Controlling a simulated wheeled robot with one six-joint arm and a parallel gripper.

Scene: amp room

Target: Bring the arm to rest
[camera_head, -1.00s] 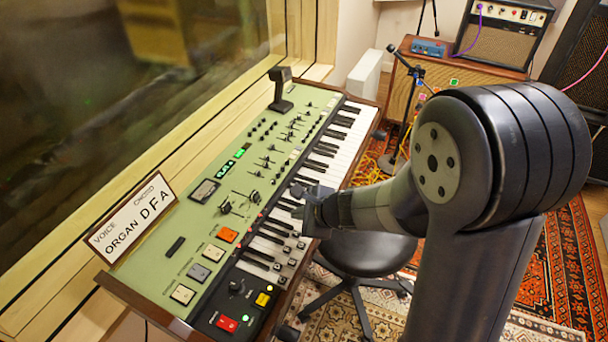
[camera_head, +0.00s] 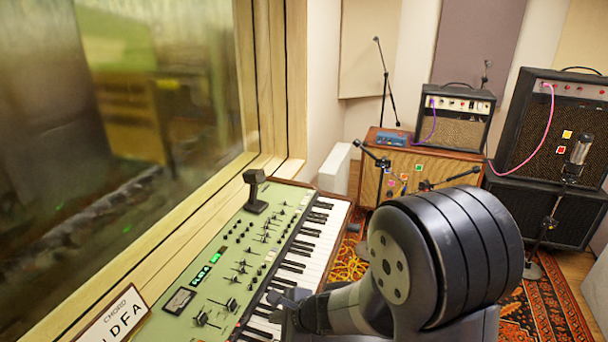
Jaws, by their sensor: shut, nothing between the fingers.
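My arm rises from the bottom of the view, its large dark joint at the lower middle right. The forearm points left, and my gripper (camera_head: 284,304) is at its end, in front of the white keys in the picture. The gripper is small and dark here; its fingers are shut and hold nothing. I cannot tell how high it is above the keys. The green keyboard organ (camera_head: 232,262) stands below the window, its near part cut off by the bottom edge.
A sign with chord letters (camera_head: 118,318) stands on the organ's left side. A black device (camera_head: 254,190) stands at its far end. Behind are a small amplifier (camera_head: 458,118) on a wooden cabinet (camera_head: 405,165), a large amplifier (camera_head: 560,120) and a microphone on a stand (camera_head: 578,152).

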